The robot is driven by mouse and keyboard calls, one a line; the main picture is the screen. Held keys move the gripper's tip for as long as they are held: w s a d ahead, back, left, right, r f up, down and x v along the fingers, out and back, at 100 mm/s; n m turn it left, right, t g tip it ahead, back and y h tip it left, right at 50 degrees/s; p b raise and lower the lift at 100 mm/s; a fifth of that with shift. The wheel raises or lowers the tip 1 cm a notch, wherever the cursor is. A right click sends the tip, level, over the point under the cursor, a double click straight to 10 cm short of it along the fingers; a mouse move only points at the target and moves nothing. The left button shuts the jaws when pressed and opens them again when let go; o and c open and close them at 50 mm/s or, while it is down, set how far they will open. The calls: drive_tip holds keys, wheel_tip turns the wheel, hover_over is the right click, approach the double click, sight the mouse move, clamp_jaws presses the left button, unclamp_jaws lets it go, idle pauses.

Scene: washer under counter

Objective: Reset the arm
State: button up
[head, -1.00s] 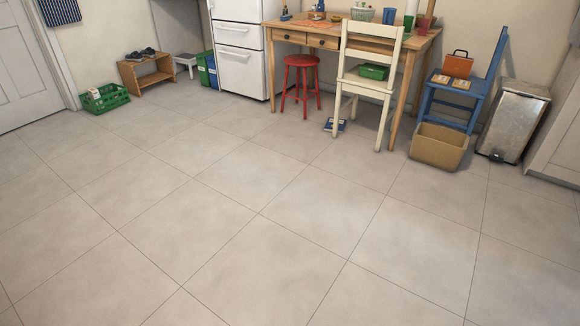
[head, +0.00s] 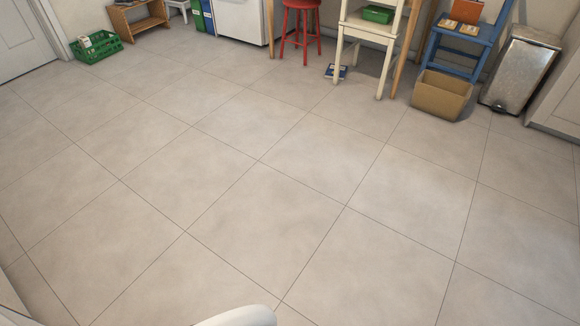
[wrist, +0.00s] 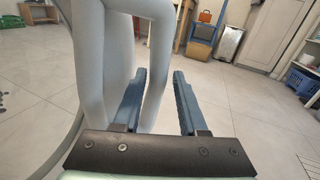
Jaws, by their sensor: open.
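My gripper (wrist: 160,74) shows only in the wrist view. Its two dark blue fingers stand apart with nothing between them, so it is open and empty. Pale grey rounded parts, which look like my own arm, fill the left of the wrist view and pass close beside and behind the fingers. In the head view, a white rounded part of my arm (head: 240,317) just enters at the bottom edge. The gripper itself is outside the head view.
The tiled floor (head: 270,200) is wide and clear. Along the far side stand a green crate (head: 96,46), a red stool (head: 300,28), a cream chair (head: 368,30), a cardboard box (head: 441,96) and a metal bin (head: 519,70). A blue basket (wrist: 300,82) shows at right in the wrist view.

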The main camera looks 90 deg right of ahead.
drive_tip(key=shift+w+a, duration=0.2)
drive_tip(key=shift+a, duration=0.85)
